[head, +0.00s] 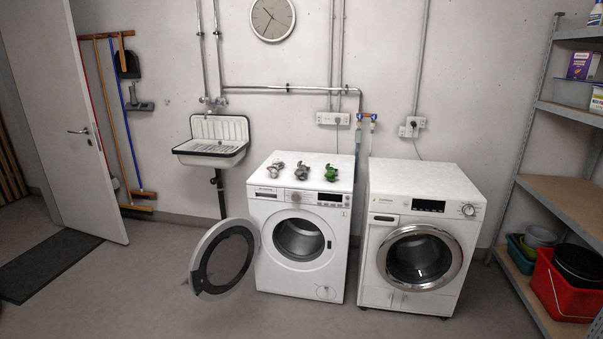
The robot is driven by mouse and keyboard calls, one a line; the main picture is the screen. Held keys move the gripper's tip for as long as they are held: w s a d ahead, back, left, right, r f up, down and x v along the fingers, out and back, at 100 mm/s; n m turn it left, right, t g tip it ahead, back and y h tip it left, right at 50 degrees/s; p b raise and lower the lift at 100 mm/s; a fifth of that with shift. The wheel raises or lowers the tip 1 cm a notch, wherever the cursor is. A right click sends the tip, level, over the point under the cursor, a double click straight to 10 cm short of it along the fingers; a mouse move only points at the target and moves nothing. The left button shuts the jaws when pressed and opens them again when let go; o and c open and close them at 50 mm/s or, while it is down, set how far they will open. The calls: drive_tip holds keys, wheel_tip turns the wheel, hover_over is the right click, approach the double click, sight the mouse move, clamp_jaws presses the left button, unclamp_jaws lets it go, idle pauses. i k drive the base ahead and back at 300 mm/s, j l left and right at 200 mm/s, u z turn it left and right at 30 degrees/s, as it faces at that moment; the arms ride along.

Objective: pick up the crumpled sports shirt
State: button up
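Three small crumpled cloth items lie in a row on top of the left front-loading washer (262,178). The left one (276,169) is whitish, the middle one (302,170) is grey, and the right one (330,173) is green. They lie apart from each other. At this size I cannot tell for sure which of them is the sports shirt. The left washer's round door (224,258) stands wide open to the left, and the drum looks dark and empty as far as I can see. My gripper is not in view.
A second white front-loader (420,188) stands close at the right with its round door shut. A sink (212,140) hangs on the wall at the left. A metal shelf (565,200) with a red bucket (560,290) is at the right. The floor in front is clear.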

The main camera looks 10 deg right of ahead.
sight(330, 175)
drive_tip(key=i+l, duration=0.15)
drive_tip(key=i, duration=0.6)
drive_tip(key=i+l, duration=0.2)
drive_tip(key=i, duration=0.55)
drive_tip(key=i+l+z, duration=0.1)
drive_tip(key=i, duration=0.65)
drive_tip(key=j+z, duration=0.5)
drive_tip(key=j, duration=1.15)
drive_tip(key=i+l, duration=0.15)
drive_tip(key=i, duration=0.25)
drive_tip(key=i+l, duration=0.15)
drive_tip(key=i, duration=0.25)
